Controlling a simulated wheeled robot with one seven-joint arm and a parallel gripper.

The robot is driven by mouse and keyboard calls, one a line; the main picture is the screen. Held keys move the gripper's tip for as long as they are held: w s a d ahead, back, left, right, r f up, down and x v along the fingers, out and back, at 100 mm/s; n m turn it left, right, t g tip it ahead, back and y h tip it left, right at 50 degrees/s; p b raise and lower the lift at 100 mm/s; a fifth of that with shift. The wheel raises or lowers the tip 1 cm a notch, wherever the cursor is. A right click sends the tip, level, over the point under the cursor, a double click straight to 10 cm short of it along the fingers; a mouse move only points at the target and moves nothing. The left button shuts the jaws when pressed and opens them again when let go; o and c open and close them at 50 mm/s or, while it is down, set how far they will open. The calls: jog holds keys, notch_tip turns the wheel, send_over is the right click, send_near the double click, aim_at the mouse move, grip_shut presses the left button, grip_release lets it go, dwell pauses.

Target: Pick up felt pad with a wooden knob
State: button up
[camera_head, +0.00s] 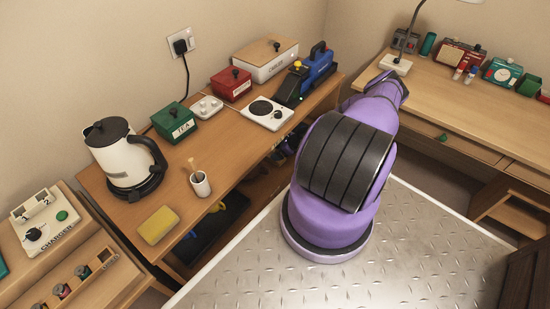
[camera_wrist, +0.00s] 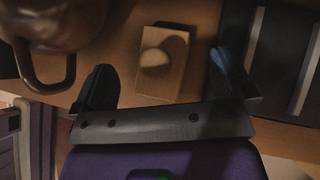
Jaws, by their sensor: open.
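In the wrist view, a small tan rectangular block with a rounded, pale knob-like shape on it (camera_wrist: 162,62) lies on a brown wooden surface. It looks like the felt pad with a wooden knob, but the shadow makes its material hard to tell. My gripper (camera_wrist: 165,80) is open, with one dark finger to the left and one to the right of the block. The block appears between and beyond the fingertips, with visible gaps on both sides. In the head view my purple arm hides the fingers, and I cannot make out the pad.
In the wrist view, a dark brown handled vessel (camera_wrist: 55,25) stands close by on the left, and a dark panel with pale strips (camera_wrist: 280,55) lies on the right.

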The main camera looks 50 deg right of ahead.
aim_at(273, 152)
jog(key=shift+x, duration=2.35)
jog(key=c, duration=0.8)
